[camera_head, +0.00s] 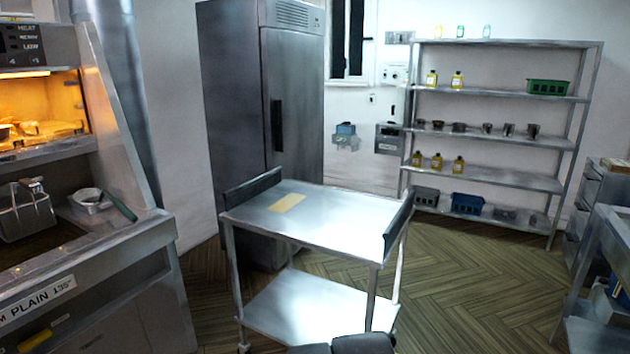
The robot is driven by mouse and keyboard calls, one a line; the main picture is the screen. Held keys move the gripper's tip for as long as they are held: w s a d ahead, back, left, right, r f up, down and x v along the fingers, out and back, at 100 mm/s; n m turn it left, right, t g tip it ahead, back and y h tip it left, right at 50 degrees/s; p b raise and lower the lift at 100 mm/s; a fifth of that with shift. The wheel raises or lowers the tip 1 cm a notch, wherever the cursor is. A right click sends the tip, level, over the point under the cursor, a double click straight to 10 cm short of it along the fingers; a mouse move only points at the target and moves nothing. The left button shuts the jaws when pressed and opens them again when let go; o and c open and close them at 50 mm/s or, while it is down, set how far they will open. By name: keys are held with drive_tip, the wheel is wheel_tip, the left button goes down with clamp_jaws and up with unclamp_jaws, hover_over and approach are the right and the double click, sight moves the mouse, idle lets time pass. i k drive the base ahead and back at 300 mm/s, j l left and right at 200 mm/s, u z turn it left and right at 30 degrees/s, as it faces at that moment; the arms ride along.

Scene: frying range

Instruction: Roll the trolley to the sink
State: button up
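A steel trolley (330,218) with a flat top and a lower shelf (310,306) stands upright on the floor just ahead of me. It has dark raised bars at its left and right ends, and a small yellow patch lies on its top. A caster shows at its near left leg. Dark parts of my own body show at the bottom edge, in front of the lower shelf. My gripper's fingers do not show, and I see no contact with the trolley. I cannot make out a sink for certain.
A tall steel fridge (290,105) stands close behind the trolley. The fryer counter (100,262) is at left. A shelf rack (500,181) with bottles and bins is at back right. A steel table (612,232) is at the right edge. Wooden floor (470,275) is clear right of the trolley.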

sight(297, 308)
drive_tip(key=i+j, duration=0.1)
drive_tip(key=i+l+u, duration=0.1)
drive_tip(key=i+l, duration=0.5)
drive_tip(key=l+u, duration=0.15)
drive_tip(key=l, duration=0.25)
drive_tip(key=i+j, duration=0.1)
drive_tip(key=i, duration=0.2)
